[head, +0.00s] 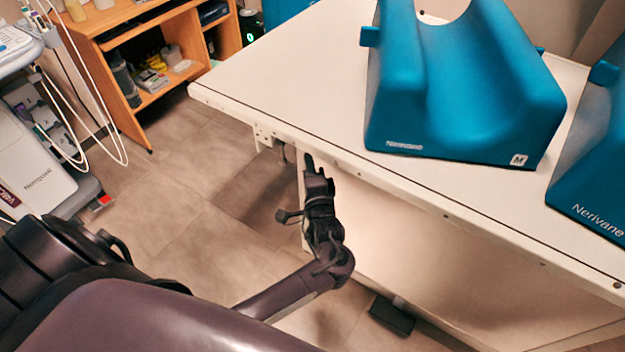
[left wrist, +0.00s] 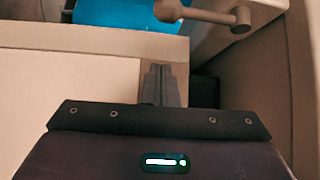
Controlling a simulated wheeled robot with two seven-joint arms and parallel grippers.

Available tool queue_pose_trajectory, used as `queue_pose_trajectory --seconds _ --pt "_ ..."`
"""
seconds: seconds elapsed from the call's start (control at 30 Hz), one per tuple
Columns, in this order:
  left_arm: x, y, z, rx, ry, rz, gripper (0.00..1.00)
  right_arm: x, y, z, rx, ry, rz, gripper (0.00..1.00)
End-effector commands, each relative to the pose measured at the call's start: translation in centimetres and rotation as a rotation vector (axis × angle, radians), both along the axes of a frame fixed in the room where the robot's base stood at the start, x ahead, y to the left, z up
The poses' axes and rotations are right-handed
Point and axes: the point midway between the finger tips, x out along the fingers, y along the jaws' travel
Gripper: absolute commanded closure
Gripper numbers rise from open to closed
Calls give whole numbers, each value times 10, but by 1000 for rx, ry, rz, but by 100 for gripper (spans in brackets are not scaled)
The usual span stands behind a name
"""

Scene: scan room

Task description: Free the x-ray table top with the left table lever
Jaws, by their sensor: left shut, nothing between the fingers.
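The x-ray table top (head: 270,80) is a pale slab with a dark line along its edge; its edge strip also shows in the left wrist view (left wrist: 90,38). A grey-beige lever (left wrist: 195,14) with a rounded knob lies at the upper right of the left wrist view, beyond my fingertips and apart from them. In the head view a small metal part (head: 290,153) below the table edge may be this lever; I cannot tell. My left gripper (head: 315,165) is shut and empty beside the table's side, just under the edge. It also shows in the left wrist view (left wrist: 162,80). My right gripper is out of view.
Blue cushions (head: 440,110) rest on the table top, one at the right edge (head: 598,150). A wooden shelf unit (head: 150,50) stands at the back left, and a white medical cart (head: 30,165) at the left. A dark pedal (head: 392,315) lies under the table. Floor between is clear.

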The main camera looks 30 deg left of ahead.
Motion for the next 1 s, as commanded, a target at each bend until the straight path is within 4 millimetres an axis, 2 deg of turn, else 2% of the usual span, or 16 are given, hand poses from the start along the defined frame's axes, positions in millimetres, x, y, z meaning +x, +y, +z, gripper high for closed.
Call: queue_pose_trajectory --seconds 0.07,0.1,0.2,0.3,0.5,0.93,1.0 --pt "13 11 1 3 0 1 100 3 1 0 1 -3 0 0" --pt "10 15 1 3 4 0 100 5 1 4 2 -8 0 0" --pt "-7 22 0 1 5 -1 100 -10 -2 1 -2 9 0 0" --pt "-15 27 -1 1 3 -1 100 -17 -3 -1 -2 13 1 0" --pt "-22 31 -2 -1 0 -1 100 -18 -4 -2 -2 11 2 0" --pt "-22 32 0 0 9 0 100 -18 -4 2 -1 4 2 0" --pt "-23 33 0 1 19 0 100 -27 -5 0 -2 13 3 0"
